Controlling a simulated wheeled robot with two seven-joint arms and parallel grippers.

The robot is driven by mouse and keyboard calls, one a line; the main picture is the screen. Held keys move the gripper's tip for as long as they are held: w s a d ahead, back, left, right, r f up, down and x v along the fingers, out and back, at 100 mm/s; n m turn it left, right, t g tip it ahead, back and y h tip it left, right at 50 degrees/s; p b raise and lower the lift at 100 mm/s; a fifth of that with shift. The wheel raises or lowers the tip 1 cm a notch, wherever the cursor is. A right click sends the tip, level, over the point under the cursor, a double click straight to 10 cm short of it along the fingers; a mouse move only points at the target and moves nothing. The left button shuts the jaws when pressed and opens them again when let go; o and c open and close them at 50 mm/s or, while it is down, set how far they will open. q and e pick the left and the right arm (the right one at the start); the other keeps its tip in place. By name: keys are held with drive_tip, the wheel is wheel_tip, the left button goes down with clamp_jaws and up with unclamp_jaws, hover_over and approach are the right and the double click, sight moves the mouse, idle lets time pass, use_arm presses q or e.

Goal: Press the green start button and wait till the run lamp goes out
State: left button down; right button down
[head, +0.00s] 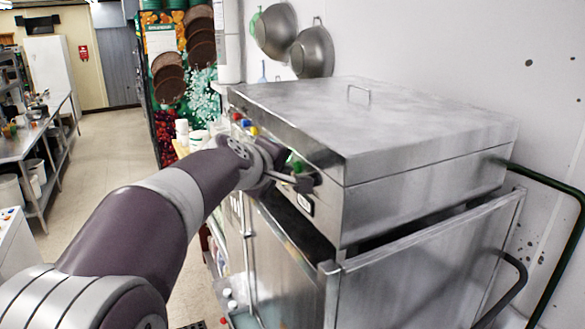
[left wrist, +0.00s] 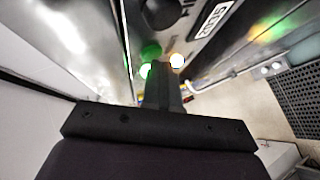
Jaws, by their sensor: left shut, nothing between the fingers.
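A steel dish machine (head: 400,125) stands at the right in the head view. A green button (head: 297,166) is on its front near the close corner. It also shows as a green patch in the left wrist view (left wrist: 150,51). My left gripper (head: 303,182) is shut and empty at the front panel, right by the green button. Its fingers (left wrist: 163,80) point toward the green patch in the left wrist view; whether they touch it, I cannot tell. Two bright white spots (left wrist: 176,61) show beside the fingertips; whether one is the run lamp, I cannot tell. My right gripper is out of view.
Blue, yellow and red knobs (head: 246,122) sit farther along the front panel. A steel cabinet (head: 300,265) stands below the machine. Two pans (head: 313,50) hang on the wall behind. The floor aisle (head: 115,165) at the left is clear.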

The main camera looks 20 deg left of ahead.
use_arm(q)
drive_tip(key=shift+s+a+b, duration=0.5)
drive_tip(key=shift+s+b, duration=0.15)
drive_tip(key=shift+a+f, duration=0.1)
drive_tip(key=s+a+b, duration=0.1)
drive_tip(key=s, duration=0.1)
drive_tip(key=s+a+b, duration=0.1)
drive_tip(key=a+b, duration=0.1)
drive_tip(key=shift+s, duration=0.4)
